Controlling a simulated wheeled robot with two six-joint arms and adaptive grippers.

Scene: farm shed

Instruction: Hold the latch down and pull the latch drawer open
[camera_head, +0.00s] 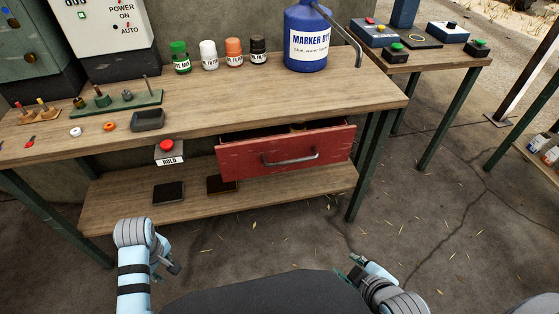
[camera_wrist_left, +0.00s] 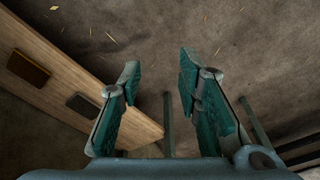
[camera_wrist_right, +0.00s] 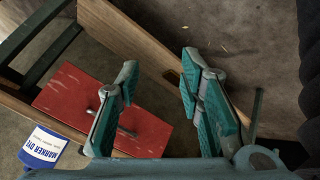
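The red drawer (camera_head: 290,151) hangs under the workbench and stands partly open, with its dark inside showing above the front. Its grey bar handle (camera_head: 290,159) is on the front; the drawer also shows in the right wrist view (camera_wrist_right: 75,100). The latch, a red button (camera_head: 167,145) on a box labelled HOLD, sits under the bench edge left of the drawer. My left gripper (camera_head: 172,266) is low in front of the bench, apart from the latch. My right gripper (camera_head: 350,270) is low, apart from the handle. Both are open and empty in the left wrist (camera_wrist_left: 160,68) and right wrist (camera_wrist_right: 158,62) views.
The workbench top (camera_head: 215,108) bears small bottles, a blue MARKER DYE jug (camera_head: 306,40), a green peg rack (camera_head: 115,103) and a grey tray (camera_head: 148,120). Two dark pads (camera_head: 168,193) lie on the lower shelf (camera_head: 275,200). The floor before the bench is clear.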

